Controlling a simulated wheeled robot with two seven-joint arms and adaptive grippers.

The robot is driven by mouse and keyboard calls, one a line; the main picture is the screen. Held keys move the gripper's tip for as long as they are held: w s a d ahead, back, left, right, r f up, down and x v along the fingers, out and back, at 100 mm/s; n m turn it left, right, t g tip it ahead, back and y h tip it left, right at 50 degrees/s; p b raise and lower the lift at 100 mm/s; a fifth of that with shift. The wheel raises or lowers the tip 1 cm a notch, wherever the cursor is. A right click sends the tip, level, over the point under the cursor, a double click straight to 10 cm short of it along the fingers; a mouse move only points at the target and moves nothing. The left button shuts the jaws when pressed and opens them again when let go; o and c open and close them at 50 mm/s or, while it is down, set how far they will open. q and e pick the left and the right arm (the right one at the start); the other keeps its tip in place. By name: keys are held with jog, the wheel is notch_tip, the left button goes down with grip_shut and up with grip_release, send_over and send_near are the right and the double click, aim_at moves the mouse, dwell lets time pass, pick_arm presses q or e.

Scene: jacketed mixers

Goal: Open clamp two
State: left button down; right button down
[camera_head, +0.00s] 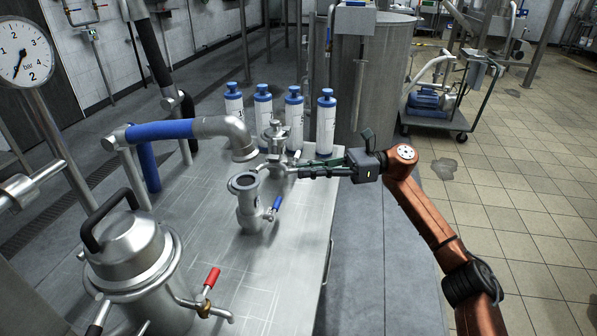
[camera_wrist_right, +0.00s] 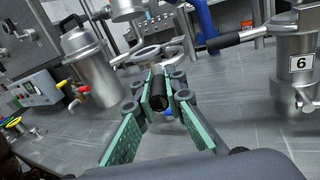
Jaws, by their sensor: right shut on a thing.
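My right gripper (camera_head: 306,171) reaches in from the right, low over the steel table, beside a small steel fitting with a domed top (camera_head: 274,137). In the right wrist view, the green-padded fingers (camera_wrist_right: 158,112) are shut on a short black handle (camera_wrist_right: 159,92). What the handle joins is hidden by the fingers. No label reading two shows, so I cannot tell for certain which clamp this is. An open-topped steel valve body (camera_head: 248,206) with a blue lever (camera_head: 276,204) stands left of the gripper. My left gripper is not in view.
A bent steel pipe with a blue sleeve (camera_head: 160,131) arches over the table. Several white, blue-capped bottles (camera_head: 295,112) stand behind. A lidded pot (camera_head: 133,250) with a red-handled valve (camera_head: 212,277) fills the front left. A steel body labelled 6 (camera_wrist_right: 299,85) stands right in the wrist view.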

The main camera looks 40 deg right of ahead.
jog(key=shift+w+d+f, duration=0.1)
jog(key=shift+d, duration=0.05)
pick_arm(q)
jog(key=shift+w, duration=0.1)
pick_arm(e)
jog(key=c, duration=2.1)
grip_release()
jog(key=shift+d, duration=0.1)
jog(key=shift+o, duration=0.6)
jog(key=v, duration=1.2)
